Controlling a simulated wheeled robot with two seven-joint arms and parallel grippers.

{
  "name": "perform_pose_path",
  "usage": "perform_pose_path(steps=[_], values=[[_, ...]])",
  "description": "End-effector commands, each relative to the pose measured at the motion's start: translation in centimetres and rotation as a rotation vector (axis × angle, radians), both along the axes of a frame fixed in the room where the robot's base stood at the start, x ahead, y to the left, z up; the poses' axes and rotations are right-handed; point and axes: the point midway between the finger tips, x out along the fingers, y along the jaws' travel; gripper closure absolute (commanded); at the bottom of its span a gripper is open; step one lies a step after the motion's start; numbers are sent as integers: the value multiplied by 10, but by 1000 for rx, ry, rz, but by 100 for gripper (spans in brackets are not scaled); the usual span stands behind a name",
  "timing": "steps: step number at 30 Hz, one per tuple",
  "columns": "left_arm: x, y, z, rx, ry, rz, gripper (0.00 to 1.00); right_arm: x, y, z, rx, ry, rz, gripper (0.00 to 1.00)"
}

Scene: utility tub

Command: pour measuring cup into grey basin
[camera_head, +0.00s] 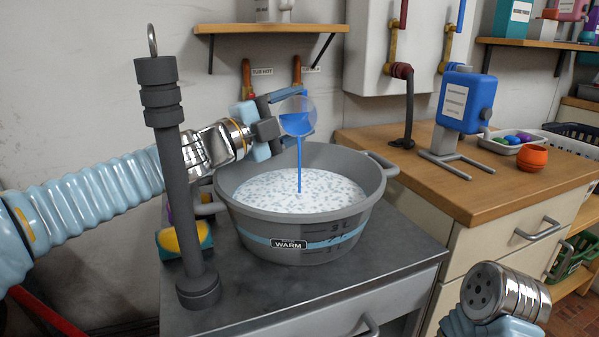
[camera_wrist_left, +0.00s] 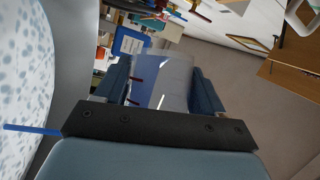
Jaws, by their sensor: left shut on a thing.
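The clear measuring cup (camera_head: 298,112) with blue liquid in it is held tilted above the basin. A blue stream (camera_head: 299,165) runs from it down into the grey basin (camera_head: 300,218). The basin stands on the dark counter and holds pale liquid with blue-grey flecks. My left gripper (camera_head: 288,117) is shut on the measuring cup. In the left wrist view the cup (camera_wrist_left: 162,80) shows between the two blue fingers, and the basin's flecked liquid (camera_wrist_left: 22,75) is at the left. At the lower right of the head view is a silver part of my right arm; its gripper fingers are not visible.
A dark post (camera_head: 176,180) with a ring on top stands at the front left of the counter. A blue dispenser (camera_head: 467,100) on a stand, a tray (camera_head: 510,142) of coloured items and an orange pot (camera_head: 532,158) stand on the wooden counter (camera_head: 440,180) at the right.

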Motion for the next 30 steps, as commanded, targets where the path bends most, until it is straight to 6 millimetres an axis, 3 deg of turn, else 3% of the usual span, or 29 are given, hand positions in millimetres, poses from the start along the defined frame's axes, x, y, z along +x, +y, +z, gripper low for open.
perform_pose_path(steps=[30], values=[[-2,0,4,9,-113,1,63,3,-7,-22,-10,-6,-12,57]])
